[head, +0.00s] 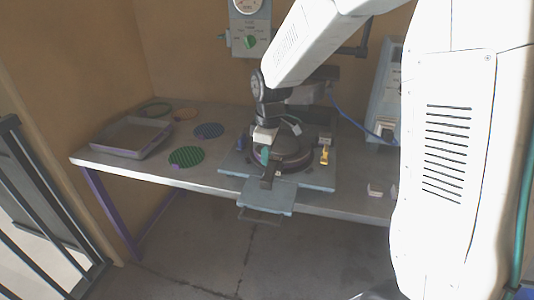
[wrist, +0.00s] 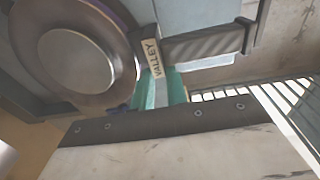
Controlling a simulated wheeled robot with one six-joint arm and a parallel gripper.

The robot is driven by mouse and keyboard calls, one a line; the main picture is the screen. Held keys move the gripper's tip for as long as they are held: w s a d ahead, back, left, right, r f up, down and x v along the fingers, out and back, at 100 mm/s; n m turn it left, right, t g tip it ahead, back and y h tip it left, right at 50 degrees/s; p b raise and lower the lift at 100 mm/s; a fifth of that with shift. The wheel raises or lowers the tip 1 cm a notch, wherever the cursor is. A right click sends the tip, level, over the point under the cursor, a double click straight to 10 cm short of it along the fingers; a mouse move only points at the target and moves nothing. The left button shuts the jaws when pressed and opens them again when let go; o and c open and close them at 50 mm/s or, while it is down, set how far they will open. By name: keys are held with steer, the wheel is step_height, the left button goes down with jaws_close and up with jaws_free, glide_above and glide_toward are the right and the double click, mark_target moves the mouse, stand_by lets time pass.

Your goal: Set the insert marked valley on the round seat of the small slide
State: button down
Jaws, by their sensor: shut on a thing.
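The insert marked valley is a teal piece (head: 265,155) with a pale tag that reads VALLEY; it also shows in the wrist view (wrist: 152,58). My gripper (head: 264,144) is shut on it, at the front left of the press's round part. In the wrist view a round metal disc in a dark ring (wrist: 75,60) lies left of the insert. A dark ridged bar (wrist: 205,44) runs right from beside the insert; it looks like part of the small slide. In the head view a dark slide piece (head: 269,179) stands below the insert. I cannot tell whether the insert touches anything.
The press base (head: 318,180) stands on the table, with a pale blue plate (head: 267,196) jutting over the front edge. Left are a grey tray (head: 158,152), a green disc (head: 186,156) and a blue disc (head: 209,130). A yellow piece (head: 324,156) stands right of the press.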

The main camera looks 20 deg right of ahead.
steer(key=c, duration=1.4)
jaws_free()
step_height(320, 180, up, 11)
steer(key=s+d+r+m, duration=0.1)
steer(key=s+m, duration=0.4)
steer(key=s, duration=1)
steer(key=s+d+r+m, duration=0.1)
steer(key=s+m, duration=0.4)
steer(key=s, duration=1)
steer(key=shift+d+r+m, duration=0.25)
steer(key=shift+d+m, duration=0.05)
steer(key=shift+d, duration=0.35)
steer(key=shift+s, duration=0.1)
